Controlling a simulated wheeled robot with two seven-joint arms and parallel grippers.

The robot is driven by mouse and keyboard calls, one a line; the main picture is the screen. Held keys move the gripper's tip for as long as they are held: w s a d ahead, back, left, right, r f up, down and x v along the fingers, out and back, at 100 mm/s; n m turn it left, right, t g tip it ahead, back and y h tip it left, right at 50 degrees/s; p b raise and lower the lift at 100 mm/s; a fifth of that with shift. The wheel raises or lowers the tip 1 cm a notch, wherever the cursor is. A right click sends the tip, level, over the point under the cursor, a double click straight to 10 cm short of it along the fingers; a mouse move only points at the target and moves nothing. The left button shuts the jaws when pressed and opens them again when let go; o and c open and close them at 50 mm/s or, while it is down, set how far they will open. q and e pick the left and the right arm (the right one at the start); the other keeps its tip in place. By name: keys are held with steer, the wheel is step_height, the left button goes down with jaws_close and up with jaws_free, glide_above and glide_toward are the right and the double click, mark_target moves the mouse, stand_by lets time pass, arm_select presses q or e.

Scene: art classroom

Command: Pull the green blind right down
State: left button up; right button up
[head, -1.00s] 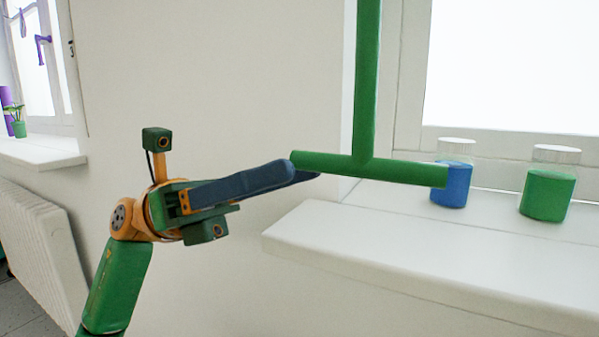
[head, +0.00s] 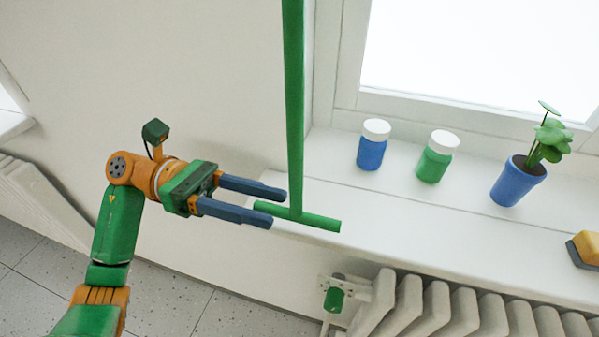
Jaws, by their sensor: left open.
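A green T-shaped pull hangs in front of the window sill in the head view, a long upright rod (head: 294,110) with a short crossbar (head: 318,220) at its lower end. The blind itself is out of view above. My left gripper (head: 278,206) is open at the left end of the crossbar. Its two dark blue fingers point right. In the picture the bar's left end lies between the fingertips, one above it and one below. Whether they touch the bar I cannot tell. My right gripper is not in view.
On the white sill (head: 440,217) stand a blue jar (head: 371,152), a green jar (head: 434,163) and a blue pot (head: 517,185) with a plant. A yellow block (head: 588,247) lies at the right edge. A white radiator (head: 440,305) is below the sill. The wall behind my left arm is bare.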

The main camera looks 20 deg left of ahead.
mark_target(290, 213)
arm_select(q)
steer(key=d, duration=0.1)
steer(key=d+p, duration=0.1)
steer(key=d, duration=0.1)
steer(key=d+p, duration=0.1)
steer(key=d, duration=0.1)
steer(key=shift+s+r, duration=0.3)
steer(key=shift+s, duration=0.1)
steer(key=shift+w+d+f, duration=0.1)
steer(key=shift+d+f, duration=0.1)
steer(key=shift+d, duration=0.2)
steer(key=shift+a, duration=0.1)
jaws_close()
stand_by(0.4)
